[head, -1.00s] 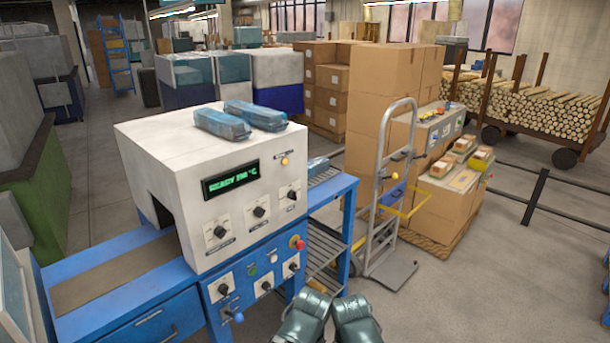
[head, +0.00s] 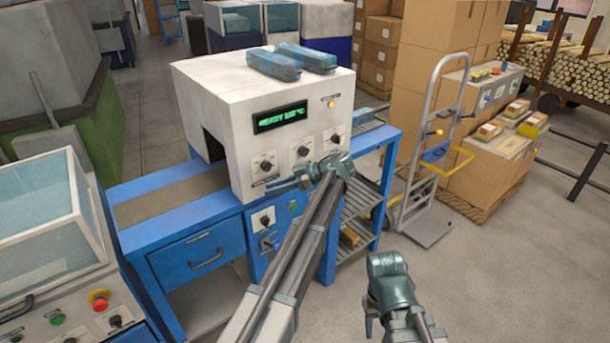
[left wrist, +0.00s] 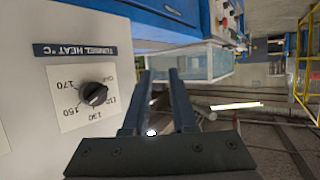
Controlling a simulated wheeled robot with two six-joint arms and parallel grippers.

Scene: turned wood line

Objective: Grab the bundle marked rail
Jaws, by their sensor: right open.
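Two blue-wrapped bundles lie side by side on the white heat tunnel (head: 210,85), a left one (head: 274,65) and a right one (head: 306,57). A third wrapped bundle (head: 366,115) is partly hidden behind the tunnel, at its outfeed. No rail marking is readable on any of them. My left gripper (head: 272,188) is in front of the tunnel's control face, below the bundles. In the left wrist view its two fingers (left wrist: 162,75) are apart with nothing between them, beside the tunnel heat dial (left wrist: 95,94). My right gripper (head: 397,324) is low at the front, open, over the floor.
A blue roller stand (head: 362,180) extends right of the tunnel, with a yellowish block (head: 348,237) on its lower shelf. A hand truck (head: 425,165) and stacked cartons (head: 440,60) stand further right. A glass-topped machine (head: 50,220) is at the left. Floor is clear at the lower right.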

